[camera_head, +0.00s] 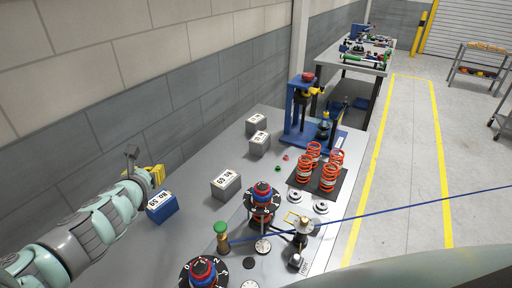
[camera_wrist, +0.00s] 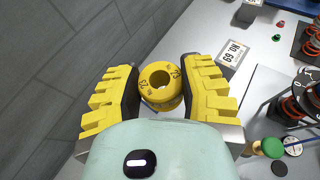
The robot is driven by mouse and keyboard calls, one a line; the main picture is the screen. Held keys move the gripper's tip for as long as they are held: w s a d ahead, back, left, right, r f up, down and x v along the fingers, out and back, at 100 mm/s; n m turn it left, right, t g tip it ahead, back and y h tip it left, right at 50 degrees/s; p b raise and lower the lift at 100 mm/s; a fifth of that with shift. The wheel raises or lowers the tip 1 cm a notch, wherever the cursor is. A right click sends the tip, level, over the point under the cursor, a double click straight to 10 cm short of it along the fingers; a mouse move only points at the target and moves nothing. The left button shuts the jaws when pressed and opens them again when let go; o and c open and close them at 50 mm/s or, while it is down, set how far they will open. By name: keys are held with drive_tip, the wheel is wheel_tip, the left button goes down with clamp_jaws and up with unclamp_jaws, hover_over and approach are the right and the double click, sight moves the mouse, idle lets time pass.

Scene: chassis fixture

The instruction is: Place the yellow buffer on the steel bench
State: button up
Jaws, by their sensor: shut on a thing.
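The yellow buffer (camera_wrist: 160,84) is a short ring with a central hole and dark markings on its top face. In the wrist view it sits between the two yellow-padded fingers of my gripper (camera_wrist: 160,92), which is shut on it. In the head view my gripper (camera_head: 146,170) is at the left, over or near the wall-side edge of the steel bench (camera_head: 190,242). The buffer cannot be told apart from the yellow finger pads there. The gap between the buffer and the bench surface cannot be judged.
A blue labelled block (camera_head: 162,208) is close beside my gripper, and a grey labelled block (camera_head: 225,185) stands to its right. Dial stands (camera_head: 262,203), orange springs (camera_head: 304,172) and a blue press (camera_head: 300,110) stand farther right. The block wall (camera_head: 120,130) borders the bench. Bare bench shows between the blocks.

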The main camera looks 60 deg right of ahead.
drive_tip(key=s+d+f+m+g+h+b, duration=0.1)
drive_tip(key=s+d+f+m+g+b, duration=0.15)
drive_tip(key=f, duration=0.25)
drive_tip(key=h+b, duration=0.1)
drive_tip(key=b, duration=0.7)
hover_over(194, 237)
wheel_tip(194, 237, down, 11)
drive_tip(key=shift+m+g, duration=0.45)
wheel_tip(194, 237, down, 10)
drive_tip(key=b, duration=0.8)
drive_tip(key=shift+a+r, duration=0.1)
drive_tip(key=shift+r, duration=0.1)
drive_tip(key=shift+f+b, duration=0.15)
drive_tip(key=shift+b, duration=0.15)
drive_tip(key=o, duration=1)
